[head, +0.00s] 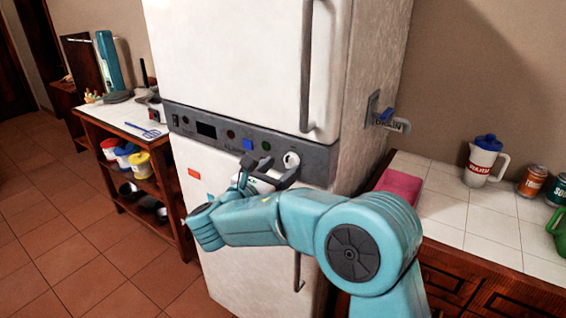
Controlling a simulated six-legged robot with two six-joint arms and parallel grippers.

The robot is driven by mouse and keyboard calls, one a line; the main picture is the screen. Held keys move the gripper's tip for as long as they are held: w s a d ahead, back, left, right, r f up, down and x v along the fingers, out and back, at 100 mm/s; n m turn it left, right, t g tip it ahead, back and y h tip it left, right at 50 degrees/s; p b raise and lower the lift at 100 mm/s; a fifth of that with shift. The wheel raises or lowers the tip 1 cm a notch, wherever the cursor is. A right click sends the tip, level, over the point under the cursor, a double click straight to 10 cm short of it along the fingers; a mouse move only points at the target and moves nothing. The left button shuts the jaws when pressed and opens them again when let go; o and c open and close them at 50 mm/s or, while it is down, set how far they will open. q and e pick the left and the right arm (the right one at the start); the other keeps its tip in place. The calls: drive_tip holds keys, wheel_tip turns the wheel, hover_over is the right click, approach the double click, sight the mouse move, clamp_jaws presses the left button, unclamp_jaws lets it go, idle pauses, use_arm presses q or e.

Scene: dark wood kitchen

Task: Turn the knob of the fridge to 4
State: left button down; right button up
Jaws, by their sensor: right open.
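The white fridge (225,65) stands in the middle of the head view with a grey control panel (215,129) across its front. A round white knob (291,159) sits at the panel's right end. Its number marks are too small to read. My right gripper (272,170) is open, just below and left of the knob, with its dark fingers near the panel. One finger overlaps the area under the knob; I cannot tell whether it touches. My teal right arm covers part of the lower fridge door. My left gripper is not in view.
A blue button (248,144) and a small display (206,130) are on the panel. A vertical handle (307,65) hangs above the knob. A tiled counter with a blue-lidded jug (482,160) is at right. A wooden shelf unit (160,180) stands at left.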

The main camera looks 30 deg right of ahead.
sight(287, 163)
drive_tip(key=x, duration=0.3)
drive_tip(key=shift+w+a+f, duration=0.1)
drive_tip(key=shift+w+f, duration=0.05)
drive_tip(key=shift+w, duration=0.05)
drive_tip(key=shift+s, duration=0.1)
